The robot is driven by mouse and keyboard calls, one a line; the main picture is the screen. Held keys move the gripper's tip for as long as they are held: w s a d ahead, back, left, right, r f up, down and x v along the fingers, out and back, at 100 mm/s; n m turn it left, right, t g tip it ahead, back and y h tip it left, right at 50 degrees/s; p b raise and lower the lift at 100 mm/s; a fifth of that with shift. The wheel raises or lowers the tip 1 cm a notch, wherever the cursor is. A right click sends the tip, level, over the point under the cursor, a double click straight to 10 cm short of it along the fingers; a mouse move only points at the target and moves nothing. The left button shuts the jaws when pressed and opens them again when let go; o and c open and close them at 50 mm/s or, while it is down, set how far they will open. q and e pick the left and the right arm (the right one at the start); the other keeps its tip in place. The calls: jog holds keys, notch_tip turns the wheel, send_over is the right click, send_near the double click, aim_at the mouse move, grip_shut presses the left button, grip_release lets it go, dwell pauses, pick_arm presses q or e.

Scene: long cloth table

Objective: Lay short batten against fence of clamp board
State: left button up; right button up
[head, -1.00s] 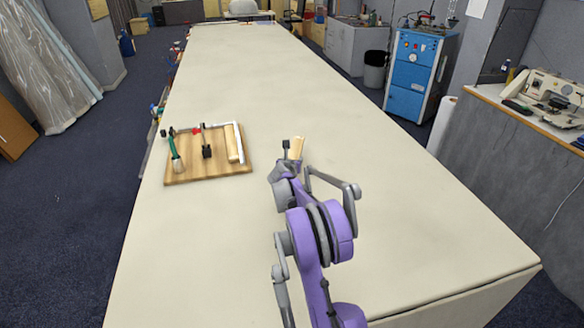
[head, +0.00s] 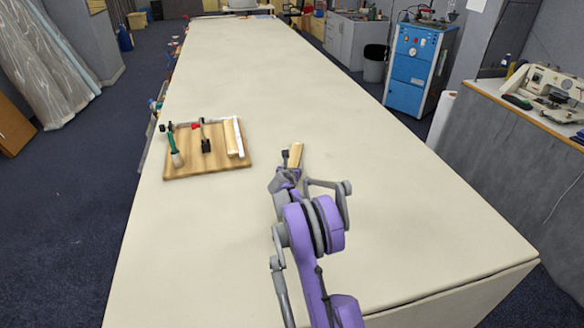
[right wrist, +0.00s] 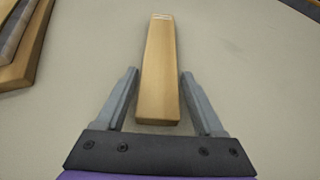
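The wooden batten (head: 296,154) is on the pale table, right of the clamp board (head: 207,172). In the right wrist view the batten (right wrist: 160,65) runs lengthwise away from me. My right gripper (head: 287,166) is at its near end. Its fingers (right wrist: 158,78) stand open, one on each side of the batten, with a gap at both sides. My left gripper is out of view.
The long cloth table (head: 300,80) is clear beyond and to the right of the batten. Open cloth lies between board and batten. The board's corner (right wrist: 20,70) shows at the upper left in the right wrist view.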

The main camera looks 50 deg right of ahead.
jog(key=shift+o, duration=0.9)
